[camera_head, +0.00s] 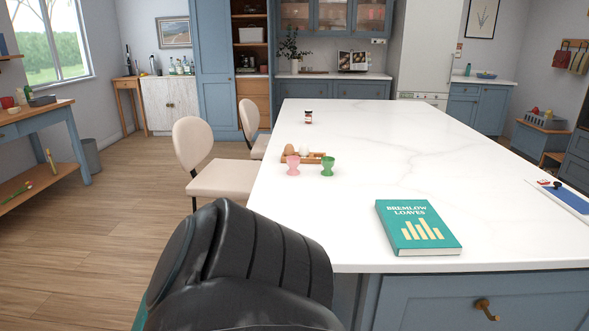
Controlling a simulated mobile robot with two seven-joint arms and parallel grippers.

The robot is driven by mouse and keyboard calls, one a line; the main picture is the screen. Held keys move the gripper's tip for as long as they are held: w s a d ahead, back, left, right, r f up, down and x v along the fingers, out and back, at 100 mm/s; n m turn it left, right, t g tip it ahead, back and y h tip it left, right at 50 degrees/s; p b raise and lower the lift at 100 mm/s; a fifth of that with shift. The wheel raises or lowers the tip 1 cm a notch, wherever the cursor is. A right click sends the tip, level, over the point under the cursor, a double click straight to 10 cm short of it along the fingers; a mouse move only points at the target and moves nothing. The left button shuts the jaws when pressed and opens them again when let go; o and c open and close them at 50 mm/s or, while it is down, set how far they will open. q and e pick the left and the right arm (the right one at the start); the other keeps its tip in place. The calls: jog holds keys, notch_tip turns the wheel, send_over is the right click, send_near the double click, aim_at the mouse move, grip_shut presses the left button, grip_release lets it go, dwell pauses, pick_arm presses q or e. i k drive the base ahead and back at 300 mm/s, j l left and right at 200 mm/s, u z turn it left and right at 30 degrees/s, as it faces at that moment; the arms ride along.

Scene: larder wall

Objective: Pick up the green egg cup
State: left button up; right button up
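The green egg cup (328,166) stands upright on the white island top (400,160), near its left edge. A pink egg cup (293,165) stands just left of it. A wooden egg tray (314,158) with eggs lies close behind the two cups. A black part of my own arm fills the lower left of the view, on the near side of the cups and well apart from them. Neither of my grippers shows.
A green book (418,228) lies near the island's front edge. A small jar (308,117) stands farther back. Two cream chairs (216,165) stand along the left side. A blue item (565,196) lies at the right edge. The island's middle is clear.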

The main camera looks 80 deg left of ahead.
aim_at(328, 163)
jog(key=u, duration=1.55)
